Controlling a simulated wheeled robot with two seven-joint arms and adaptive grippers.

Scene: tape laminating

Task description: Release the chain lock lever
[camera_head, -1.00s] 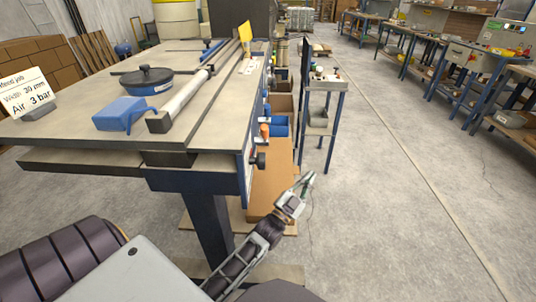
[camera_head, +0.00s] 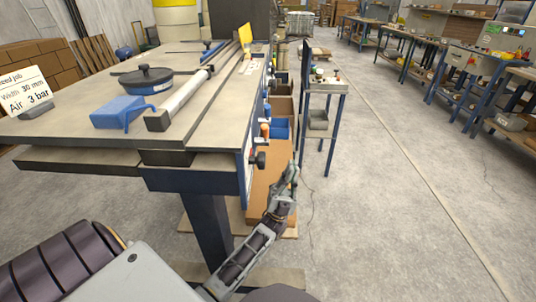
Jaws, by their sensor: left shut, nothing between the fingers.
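The laminating machine's table (camera_head: 215,125) stands at left centre. I cannot tell which of these is the chain lock lever. My left gripper (camera_head: 291,168) is shut and empty. It points upward, to the right of the black knob in the picture, and appears apart from the machine. My right gripper is not in view.
A blue bin (camera_head: 280,128) and brown cartons (camera_head: 272,187) sit beside the machine. A small blue-framed stand (camera_head: 327,87) is just right of them. A job sign (camera_head: 25,90), a black round pan (camera_head: 146,80) and a blue block (camera_head: 122,112) are on the tabletop.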

